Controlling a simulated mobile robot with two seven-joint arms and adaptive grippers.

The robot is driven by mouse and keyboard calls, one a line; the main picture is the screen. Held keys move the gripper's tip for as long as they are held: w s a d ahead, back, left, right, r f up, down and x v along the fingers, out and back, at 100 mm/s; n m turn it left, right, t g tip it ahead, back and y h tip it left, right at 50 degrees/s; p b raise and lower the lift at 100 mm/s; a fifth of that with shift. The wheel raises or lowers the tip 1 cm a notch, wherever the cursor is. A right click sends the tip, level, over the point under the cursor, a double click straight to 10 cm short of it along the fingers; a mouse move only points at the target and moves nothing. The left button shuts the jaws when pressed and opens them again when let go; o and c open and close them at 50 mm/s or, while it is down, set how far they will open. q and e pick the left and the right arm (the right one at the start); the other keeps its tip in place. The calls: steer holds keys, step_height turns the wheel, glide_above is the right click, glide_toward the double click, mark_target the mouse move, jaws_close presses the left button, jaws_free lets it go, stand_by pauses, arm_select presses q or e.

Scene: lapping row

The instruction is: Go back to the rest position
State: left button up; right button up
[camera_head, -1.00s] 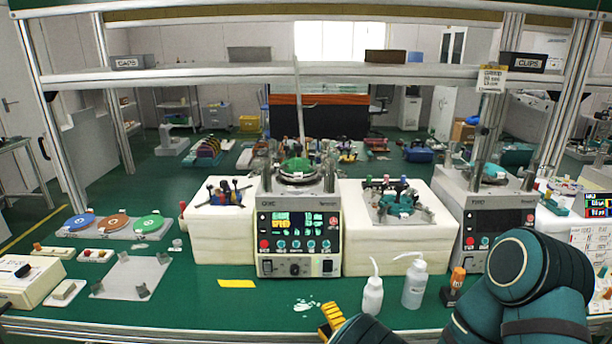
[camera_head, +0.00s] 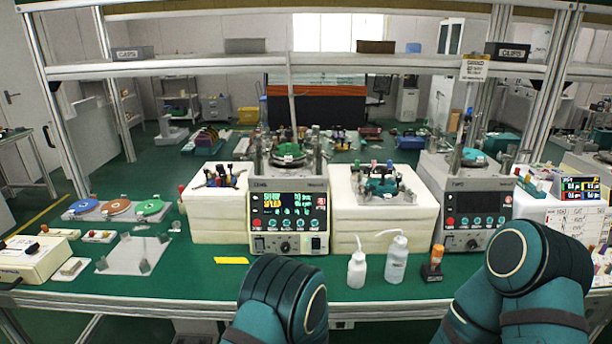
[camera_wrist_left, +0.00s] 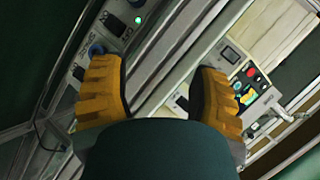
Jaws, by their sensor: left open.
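In the left wrist view my left gripper (camera_wrist_left: 160,95) shows two orange ridged fingers spread wide apart, with nothing between them. Behind them are blurred, tilted panels with switches and a green light. In the head view two of my dark teal arm links stand at the lower middle and lower right, in front of the bench edge. Neither gripper shows in the head view, and my right gripper is not seen in any view.
The green bench (camera_head: 195,275) carries two lapping machines (camera_head: 289,215) (camera_head: 475,212), white blocks (camera_head: 383,212), two squeeze bottles (camera_head: 396,262) (camera_head: 356,268), an orange-topped bottle (camera_head: 433,262) and coloured discs (camera_head: 116,207). A shelf (camera_head: 220,73) spans above. The front left-centre bench is mostly clear.

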arm_select(q)
steer(key=s+a+f+n+g+h, duration=0.4)
steer(key=s+a+f+n+g, duration=0.15)
steer(key=s, duration=0.35)
steer(key=s+r+n+g+h, duration=0.1)
steer(key=s+n+g+h, duration=0.1)
steer(key=s, duration=0.6)
steer(key=s+a+r+n+g+h, duration=0.1)
steer(key=s+r+n+g+h, duration=0.1)
steer(key=s, duration=0.6)
steer(key=shift+a+r+n+g, duration=0.15)
steer(key=shift+n+g, duration=0.2)
steer(key=shift+n, duration=0.5)
